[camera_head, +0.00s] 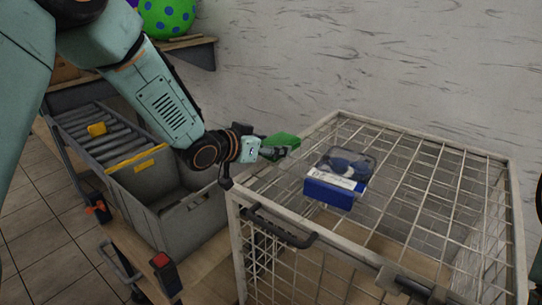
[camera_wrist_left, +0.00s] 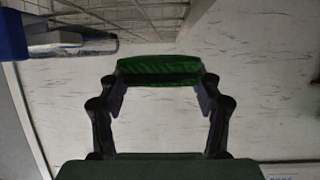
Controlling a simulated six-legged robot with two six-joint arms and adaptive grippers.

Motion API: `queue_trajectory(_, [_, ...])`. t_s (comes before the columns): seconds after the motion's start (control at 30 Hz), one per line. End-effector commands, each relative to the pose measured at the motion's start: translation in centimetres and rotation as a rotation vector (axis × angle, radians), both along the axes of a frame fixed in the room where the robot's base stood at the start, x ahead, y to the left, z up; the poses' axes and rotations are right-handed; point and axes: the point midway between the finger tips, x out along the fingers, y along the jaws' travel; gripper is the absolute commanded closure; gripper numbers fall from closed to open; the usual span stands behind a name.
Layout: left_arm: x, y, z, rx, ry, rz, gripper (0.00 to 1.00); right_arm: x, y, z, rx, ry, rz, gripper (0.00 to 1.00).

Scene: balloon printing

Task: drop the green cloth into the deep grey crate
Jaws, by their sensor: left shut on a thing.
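The green cloth (camera_head: 283,142) is a small folded bundle. My left gripper (camera_head: 268,151) is shut on it and holds it in the air near the back left corner of the wire cage. In the left wrist view the cloth (camera_wrist_left: 160,70) spans between the two fingertips of the left gripper (camera_wrist_left: 160,88). The deep grey crate (camera_head: 150,208) stands left of the cage, below my left forearm, to the left of the gripper. Its inside shows in part and looks empty; my arm hides part of its far side. My right gripper does not show.
A wire cage (camera_head: 430,170) with a mesh top fills the right side. A blue and white box (camera_head: 335,188) with dark goggles (camera_head: 348,160) sits on it. A roller conveyor (camera_head: 92,132) and a shelf with a spotted green ball (camera_head: 166,16) lie behind the crate.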

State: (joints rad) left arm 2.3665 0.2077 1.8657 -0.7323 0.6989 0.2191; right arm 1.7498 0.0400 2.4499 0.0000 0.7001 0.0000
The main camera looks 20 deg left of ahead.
Motion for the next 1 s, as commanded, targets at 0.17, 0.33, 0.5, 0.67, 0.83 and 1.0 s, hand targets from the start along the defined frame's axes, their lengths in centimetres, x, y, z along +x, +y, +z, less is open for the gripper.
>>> queue_trajectory(0.17, [0.0, 0.0, 3.6, -0.001, -0.002, 0.0, 0.61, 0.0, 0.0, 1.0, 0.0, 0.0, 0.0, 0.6])
queue_trajectory(0.33, [0.0, 0.0, 5.1, 0.0, 0.0, 0.0, 0.61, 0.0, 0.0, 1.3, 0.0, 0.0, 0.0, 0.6])
queue_trajectory(0.5, [0.0, 0.0, 5.4, -0.001, 0.002, 0.001, 0.61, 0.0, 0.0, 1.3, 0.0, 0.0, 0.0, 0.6])
queue_trajectory(0.67, [0.0, 0.0, 5.4, 0.0, 0.001, 0.0, 0.61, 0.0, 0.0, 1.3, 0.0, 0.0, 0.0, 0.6])
queue_trajectory(0.83, [0.0, 0.0, 5.4, 0.0, 0.001, 0.0, 0.61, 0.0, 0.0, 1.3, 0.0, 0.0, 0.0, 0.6])
queue_trajectory(1.0, [-0.2, 0.1, 5.4, -0.001, 0.0, 0.0, 0.61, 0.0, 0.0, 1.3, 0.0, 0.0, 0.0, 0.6])
